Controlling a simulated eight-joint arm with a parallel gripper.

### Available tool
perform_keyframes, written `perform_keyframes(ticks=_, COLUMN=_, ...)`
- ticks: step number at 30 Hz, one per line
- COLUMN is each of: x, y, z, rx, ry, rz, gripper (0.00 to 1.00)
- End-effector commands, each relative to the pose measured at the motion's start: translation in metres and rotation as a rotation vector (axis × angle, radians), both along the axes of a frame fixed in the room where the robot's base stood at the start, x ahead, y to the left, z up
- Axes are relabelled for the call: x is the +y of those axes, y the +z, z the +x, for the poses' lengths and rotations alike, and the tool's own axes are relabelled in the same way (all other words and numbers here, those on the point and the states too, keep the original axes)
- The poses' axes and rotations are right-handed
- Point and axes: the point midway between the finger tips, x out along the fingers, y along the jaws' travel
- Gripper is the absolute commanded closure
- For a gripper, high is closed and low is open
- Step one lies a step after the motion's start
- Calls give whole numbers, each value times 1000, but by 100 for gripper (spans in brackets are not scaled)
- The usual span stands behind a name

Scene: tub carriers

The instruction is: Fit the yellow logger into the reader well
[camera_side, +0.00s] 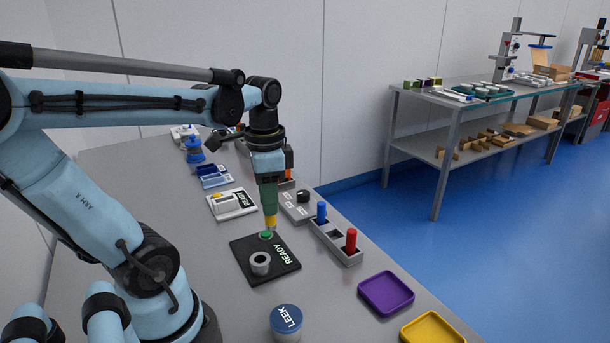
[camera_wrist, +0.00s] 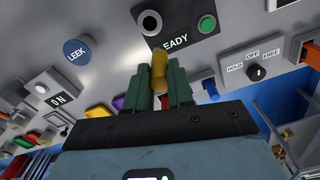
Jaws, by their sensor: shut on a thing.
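My gripper (camera_side: 269,205) has green fingers and is shut on the yellow logger (camera_side: 271,222), which points down below the fingertips. In the wrist view the yellow logger (camera_wrist: 159,66) shows between the two fingers (camera_wrist: 159,84). The reader is a black plate (camera_side: 287,270) marked READY, with a grey ring-shaped well (camera_side: 260,263) and a green button (camera_side: 266,235). The well's dark opening shows empty. In the side view the logger appears over the plate's back edge by the button, apart from the well. Its exact height is unclear. In the wrist view the well (camera_wrist: 150,22) lies beyond the logger's tip.
A grey rack (camera_side: 348,257) holds a blue logger (camera_side: 321,212) and a red logger (camera_side: 351,240), with an empty slot between. A knob panel (camera_side: 295,211) stands behind. A LEEK tub (camera_side: 286,321), purple tray (camera_side: 385,293) and yellow tray (camera_side: 433,329) are in front.

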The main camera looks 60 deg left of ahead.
Motion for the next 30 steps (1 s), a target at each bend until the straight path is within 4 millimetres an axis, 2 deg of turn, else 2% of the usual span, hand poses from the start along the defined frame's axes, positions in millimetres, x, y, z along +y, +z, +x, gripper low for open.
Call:
perform_keyframes(ticks=3, x=-3, y=-6, z=-18, rx=0, ry=1, rz=0, gripper=100)
perform_keyframes(ticks=9, x=-5, y=-13, z=-30, rx=0, ry=1, rz=0, gripper=100)
perform_keyframes(ticks=18, x=-5, y=-44, z=-30, rx=0, ry=0, rz=0, gripper=100)
perform_keyframes(ticks=26, x=-5, y=-56, z=-30, rx=0, ry=0, rz=0, gripper=100)
perform_keyframes(ticks=30, x=-5, y=-70, z=-30, rx=0, ry=0, rz=0, gripper=100)
